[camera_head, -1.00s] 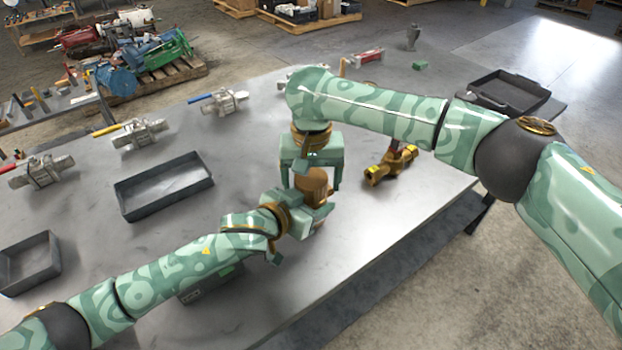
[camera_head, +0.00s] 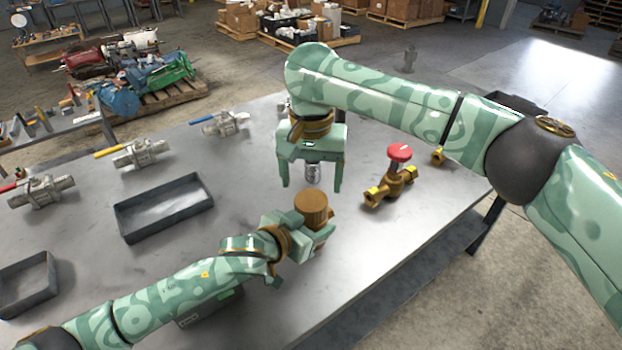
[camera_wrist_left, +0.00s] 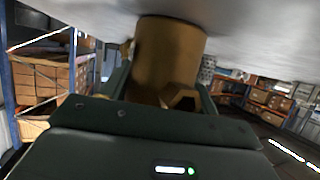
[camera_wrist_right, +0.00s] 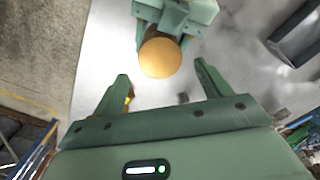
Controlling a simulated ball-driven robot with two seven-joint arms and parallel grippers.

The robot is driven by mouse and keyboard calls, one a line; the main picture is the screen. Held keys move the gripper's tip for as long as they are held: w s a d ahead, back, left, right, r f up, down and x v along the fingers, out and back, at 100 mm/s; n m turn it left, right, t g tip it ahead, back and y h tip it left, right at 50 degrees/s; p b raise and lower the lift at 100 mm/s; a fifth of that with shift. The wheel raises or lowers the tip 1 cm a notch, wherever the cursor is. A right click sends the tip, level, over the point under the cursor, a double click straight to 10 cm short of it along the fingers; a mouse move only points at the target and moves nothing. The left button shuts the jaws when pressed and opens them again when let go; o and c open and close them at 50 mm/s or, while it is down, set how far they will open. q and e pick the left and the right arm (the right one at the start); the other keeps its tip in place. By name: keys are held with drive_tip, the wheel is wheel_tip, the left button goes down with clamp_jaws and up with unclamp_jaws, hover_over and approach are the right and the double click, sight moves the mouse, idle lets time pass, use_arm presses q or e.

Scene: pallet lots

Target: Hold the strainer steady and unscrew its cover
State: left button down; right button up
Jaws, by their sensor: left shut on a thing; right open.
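The strainer (camera_head: 313,207) is a brass-brown cylinder held upright near the middle of the table. My left gripper (camera_head: 310,235) is shut on it from the side, and its jaws hide part of the body. In the left wrist view the strainer (camera_wrist_left: 170,60) shows a hexagonal brass port low on its side. My right gripper (camera_head: 311,188) is open and empty, pointing down above the strainer and clear of it. In the right wrist view the strainer's round top (camera_wrist_right: 160,57) lies beyond the open fingertips (camera_wrist_right: 160,82). I cannot tell how far the cover is turned.
A brass valve with a red handwheel (camera_head: 392,180) stands right of the strainer. A silvery fitting (camera_head: 313,173) shows between my right fingers. A dark tray (camera_head: 163,208) and several lever valves (camera_head: 135,153) lie left.

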sight(310, 200)
wheel_tip(310, 200, down, 7)
drive_tip(key=shift+r, duration=0.1)
idle(0.3)
drive_tip(key=c, duration=1)
drive_tip(key=n, duration=0.3)
drive_tip(key=o, duration=1)
drive_tip(key=shift+o, duration=0.5)
drive_tip(key=shift+a, duration=0.1)
